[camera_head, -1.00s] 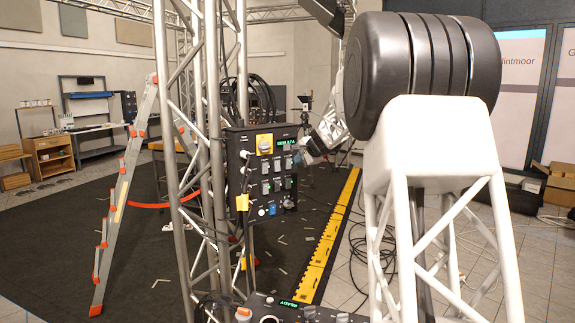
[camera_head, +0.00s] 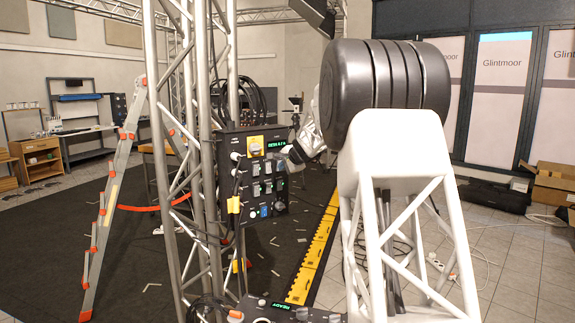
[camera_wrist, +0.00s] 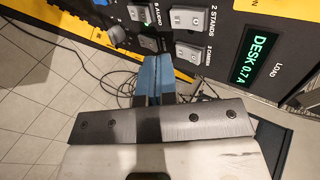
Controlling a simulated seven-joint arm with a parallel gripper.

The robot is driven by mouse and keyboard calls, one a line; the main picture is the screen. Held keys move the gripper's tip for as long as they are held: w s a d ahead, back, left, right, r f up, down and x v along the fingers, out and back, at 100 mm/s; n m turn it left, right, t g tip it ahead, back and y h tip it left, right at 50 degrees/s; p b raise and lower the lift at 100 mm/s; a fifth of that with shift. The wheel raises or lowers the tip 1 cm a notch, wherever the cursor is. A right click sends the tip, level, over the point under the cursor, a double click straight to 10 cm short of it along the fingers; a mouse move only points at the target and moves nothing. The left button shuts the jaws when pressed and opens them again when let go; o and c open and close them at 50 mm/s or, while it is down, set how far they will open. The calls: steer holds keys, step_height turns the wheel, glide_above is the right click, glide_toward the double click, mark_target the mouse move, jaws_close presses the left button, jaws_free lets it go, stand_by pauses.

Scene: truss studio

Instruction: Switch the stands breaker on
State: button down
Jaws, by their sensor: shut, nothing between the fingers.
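The black breaker panel (camera_head: 228,160) hangs on the truss, with a yellow rotary switch (camera_head: 256,145) and rows of grey switches. In the wrist view the stands breaker (camera_wrist: 187,19) is a grey switch beside the label "2 STANDS", at the top. Its lever position is hard to tell. A similar switch (camera_wrist: 189,52) sits just below it. My gripper (camera_wrist: 155,72) is shut and empty, its blue fingertips pointing at the panel, left of and below the stands breaker and apparently apart from it. In the head view my gripper (camera_head: 287,160) is at the panel's right side, partly hidden.
A green display (camera_wrist: 262,57) reads "DESK 0.7 A". The audio switch (camera_wrist: 139,13) and another switch (camera_wrist: 149,44) are close to the fingers. Truss poles (camera_head: 205,120) and a ladder (camera_head: 112,190) stand left. A yellow cable ramp (camera_head: 315,252) and loose cables lie on the floor.

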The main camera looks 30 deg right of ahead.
mark_target(269, 169)
steer(key=shift+w+r+x, duration=0.2)
steer(key=shift+r+x, duration=0.05)
steer(key=shift+x, duration=1.05)
steer(key=shift+w+r+x, duration=0.15)
steer(key=shift+r+x, duration=0.1)
steer(key=shift+x, duration=1.05)
steer(key=shift+w+r+x, duration=0.2)
steer(key=shift+r+x, duration=0.05)
steer(key=shift+x, duration=1.1)
steer(key=shift+w+a+f, duration=0.1)
steer(key=shift+w, duration=0.05)
steer(key=shift+r, duration=0.95)
steer(key=shift+f, duration=0.15)
